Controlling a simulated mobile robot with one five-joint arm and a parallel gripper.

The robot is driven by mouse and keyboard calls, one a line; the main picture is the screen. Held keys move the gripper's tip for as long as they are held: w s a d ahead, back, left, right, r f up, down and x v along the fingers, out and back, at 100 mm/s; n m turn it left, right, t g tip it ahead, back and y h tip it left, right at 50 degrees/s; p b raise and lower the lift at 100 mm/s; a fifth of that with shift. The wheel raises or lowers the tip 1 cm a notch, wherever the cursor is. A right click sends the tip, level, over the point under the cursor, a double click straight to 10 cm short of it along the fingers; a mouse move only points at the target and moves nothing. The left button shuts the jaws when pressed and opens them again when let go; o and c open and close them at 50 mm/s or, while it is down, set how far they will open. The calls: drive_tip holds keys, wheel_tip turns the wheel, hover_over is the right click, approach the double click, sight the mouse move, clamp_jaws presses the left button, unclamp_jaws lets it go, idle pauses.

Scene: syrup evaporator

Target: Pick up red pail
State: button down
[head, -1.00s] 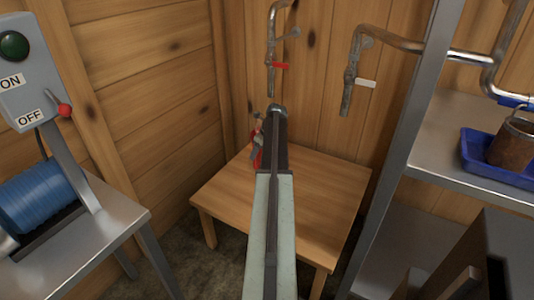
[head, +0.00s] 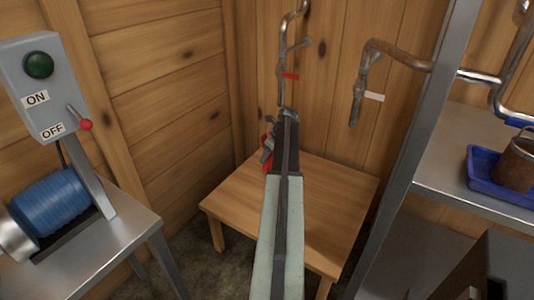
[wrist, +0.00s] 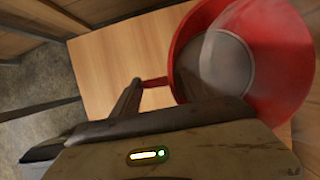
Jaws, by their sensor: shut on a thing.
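The red pail (wrist: 181,62) fills the upper right of the wrist view, its open mouth toward the camera and its inside grey. A short red bar juts from its side toward my gripper (wrist: 137,84), whose dark fingers are shut on it. In the head view only a sliver of the red pail (head: 267,165) shows left of my arm, over the back of the small wooden table (head: 325,215). My arm hides the rest. I cannot tell whether the pail touches the tabletop.
A pipe tap with a red tag (head: 290,76) and one with a white tag (head: 374,97) hang above the table. A metal shelf (head: 440,165) with a blue tray (head: 482,183) and rusty can (head: 516,163) stands right. An ON/OFF box (head: 45,85) stands left.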

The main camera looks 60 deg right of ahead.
drive_tip(key=s+a+r+p, duration=0.1)
drive_tip(key=s+a, duration=0.8)
drive_tip(key=s, duration=0.1)
drive_tip(key=shift+a+r, duration=0.15)
drive_tip(key=shift+r, duration=0.05)
drive_tip(key=shift+s, duration=0.25)
idle(0.3)
